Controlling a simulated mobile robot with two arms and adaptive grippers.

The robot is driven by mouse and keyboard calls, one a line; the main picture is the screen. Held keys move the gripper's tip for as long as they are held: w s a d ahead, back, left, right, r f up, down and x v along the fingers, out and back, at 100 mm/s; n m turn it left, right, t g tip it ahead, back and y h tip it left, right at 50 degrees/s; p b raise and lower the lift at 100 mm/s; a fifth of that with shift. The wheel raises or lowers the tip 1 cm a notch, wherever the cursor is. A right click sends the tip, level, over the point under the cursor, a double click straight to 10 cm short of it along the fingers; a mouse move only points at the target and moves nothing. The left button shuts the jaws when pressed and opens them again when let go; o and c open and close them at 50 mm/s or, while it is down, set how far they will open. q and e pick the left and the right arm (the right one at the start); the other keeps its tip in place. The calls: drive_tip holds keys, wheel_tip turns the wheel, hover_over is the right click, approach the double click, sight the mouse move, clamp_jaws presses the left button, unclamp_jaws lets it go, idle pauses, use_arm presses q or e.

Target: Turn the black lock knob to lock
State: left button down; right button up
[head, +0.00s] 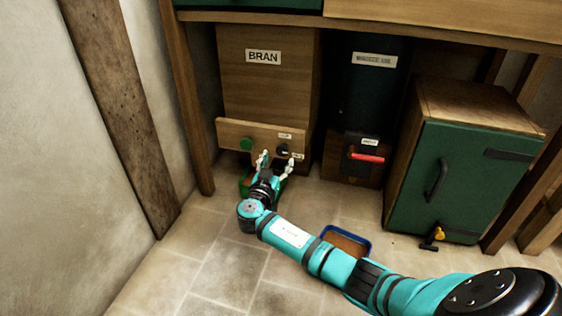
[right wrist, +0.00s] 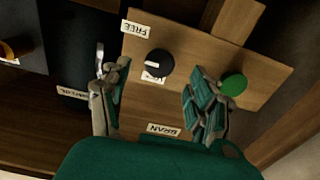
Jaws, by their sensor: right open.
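The black lock knob (head: 283,150) is on the wooden front panel of the bran bin, and it shows larger in the right wrist view (right wrist: 160,64). A pale mark shows on its face. A small label (right wrist: 153,77) beside it is partly covered and I cannot read it. A FREE label (right wrist: 137,28) is close by. My right gripper (head: 275,164) is open in front of the panel. In the right wrist view its fingers (right wrist: 148,85) are spread, with the knob beyond and between them. I cannot tell whether either finger touches it. My left gripper is out of view.
A green knob (right wrist: 234,85) is on the same panel, close to one finger. A red handle (head: 367,157) is on the neighbouring bin. A green cabinet (head: 455,180) stands at right, and a blue-rimmed tray (head: 346,242) lies on the floor near my arm.

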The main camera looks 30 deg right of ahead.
sight(282, 153)
drive_tip(key=b+x, duration=0.2)
drive_tip(key=x, duration=0.3)
drive_tip(key=c, duration=1.2)
drive_tip(key=shift+o, duration=0.2)
